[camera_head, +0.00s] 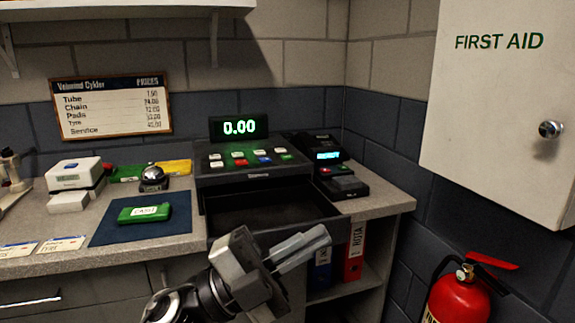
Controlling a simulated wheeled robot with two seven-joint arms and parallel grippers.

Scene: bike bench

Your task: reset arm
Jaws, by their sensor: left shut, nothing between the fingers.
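My left gripper (300,246) is in front of the counter, low in the middle of the view. Its two fingers are together with nothing between them, and they point to the right. It is in front of the cash register (255,170), whose drawer (270,212) stands open beneath the keys. The register's display reads 0.00. My right gripper is not in view.
A card terminal (335,175) stands right of the register. A green cash pouch (144,213) lies on a blue mat (110,235) beside a bell (153,178). Binders (354,250) stand on the shelf below. A first aid cabinet (490,100) and fire extinguisher (460,297) are at right.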

